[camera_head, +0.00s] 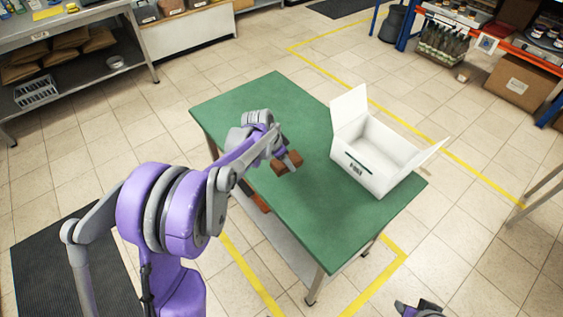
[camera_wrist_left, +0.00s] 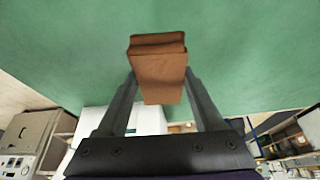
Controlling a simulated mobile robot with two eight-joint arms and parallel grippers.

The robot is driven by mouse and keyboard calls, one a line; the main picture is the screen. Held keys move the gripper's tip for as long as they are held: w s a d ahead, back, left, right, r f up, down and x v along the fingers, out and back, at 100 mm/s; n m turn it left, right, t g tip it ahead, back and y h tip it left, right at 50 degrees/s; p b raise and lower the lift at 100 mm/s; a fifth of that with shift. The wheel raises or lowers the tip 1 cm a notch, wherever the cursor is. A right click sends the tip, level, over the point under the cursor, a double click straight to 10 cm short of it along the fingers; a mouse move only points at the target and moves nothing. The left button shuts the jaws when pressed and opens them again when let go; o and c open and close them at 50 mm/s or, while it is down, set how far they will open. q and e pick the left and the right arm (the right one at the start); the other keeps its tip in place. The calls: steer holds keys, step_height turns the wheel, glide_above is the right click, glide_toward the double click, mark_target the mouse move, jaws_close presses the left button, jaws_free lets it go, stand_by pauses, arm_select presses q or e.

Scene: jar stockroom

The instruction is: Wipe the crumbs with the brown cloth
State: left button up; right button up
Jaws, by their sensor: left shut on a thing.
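The brown cloth (camera_head: 284,166) is a folded, block-like bundle over the middle of the green table. My left gripper (camera_head: 291,160) is shut on it. In the left wrist view the cloth (camera_wrist_left: 158,68) sits between the two fingers, with the green tabletop (camera_wrist_left: 70,50) behind it. I cannot tell whether the cloth touches the tabletop. No crumbs can be made out in either view. Part of my right gripper (camera_head: 418,308) shows at the bottom edge of the head view, away from the table; its fingers are not clear.
An open white box (camera_head: 362,168) with raised flaps stands on the right part of the green table (camera_head: 300,215). The table's front and left parts look clear. A grey shelf bench (camera_head: 60,48) stands at upper left, and an orange-framed rack (camera_head: 500,40) at upper right.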

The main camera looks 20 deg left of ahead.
arm_select(q)
steer(key=shift+r+p, duration=0.4)
steer(key=shift+r, duration=0.7)
arm_select(e)
steer(key=shift+s+a+r, duration=0.1)
steer(key=shift+a+r, duration=0.35)
steer(key=shift+r, duration=0.25)
arm_select(q)
steer(key=shift+f, duration=0.1)
arm_select(e)
steer(key=shift+d, duration=0.1)
